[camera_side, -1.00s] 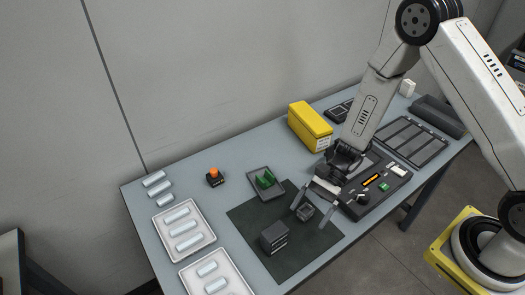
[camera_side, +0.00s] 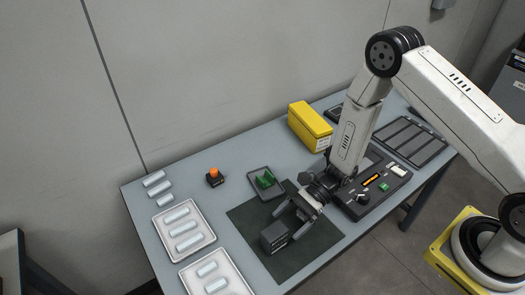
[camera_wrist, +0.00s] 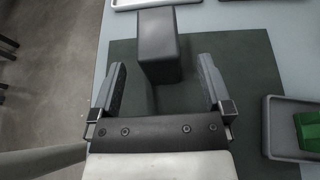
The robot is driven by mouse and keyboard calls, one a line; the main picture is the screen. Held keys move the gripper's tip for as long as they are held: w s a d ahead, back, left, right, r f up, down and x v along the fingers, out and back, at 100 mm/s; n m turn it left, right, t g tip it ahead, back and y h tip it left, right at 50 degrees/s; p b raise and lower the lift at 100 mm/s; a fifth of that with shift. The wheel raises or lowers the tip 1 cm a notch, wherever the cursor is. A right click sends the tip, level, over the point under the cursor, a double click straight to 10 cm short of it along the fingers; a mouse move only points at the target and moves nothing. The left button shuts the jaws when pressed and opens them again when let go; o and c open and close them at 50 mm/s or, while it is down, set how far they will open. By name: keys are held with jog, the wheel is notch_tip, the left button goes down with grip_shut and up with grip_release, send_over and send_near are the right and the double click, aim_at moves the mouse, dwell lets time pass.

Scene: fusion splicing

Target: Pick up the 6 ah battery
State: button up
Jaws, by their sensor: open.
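A dark grey block-shaped battery (camera_side: 273,238) stands on the dark green mat (camera_side: 285,262) in the side view; no 6 Ah marking is legible. It also shows in the wrist view (camera_wrist: 157,45), near the top centre. My gripper (camera_side: 286,224) is open, its fingers spread and angled down towards this block. In the wrist view the fingertips (camera_wrist: 160,68) sit to either side of the block's near end, with gaps on both sides and nothing clamped. The smaller dark block seen earlier on the mat is hidden now by my gripper.
A small tray with a green piece (camera_side: 265,181) lies beside the mat. White trays with silvery cylinders (camera_side: 184,226) stand left. The mat's front is clear.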

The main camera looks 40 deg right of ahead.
aim_at(265, 246)
jog(key=shift+a+f, duration=0.1)
jog(key=shift+a, duration=0.1)
jog(key=shift+x, duration=2.5)
grip_shut()
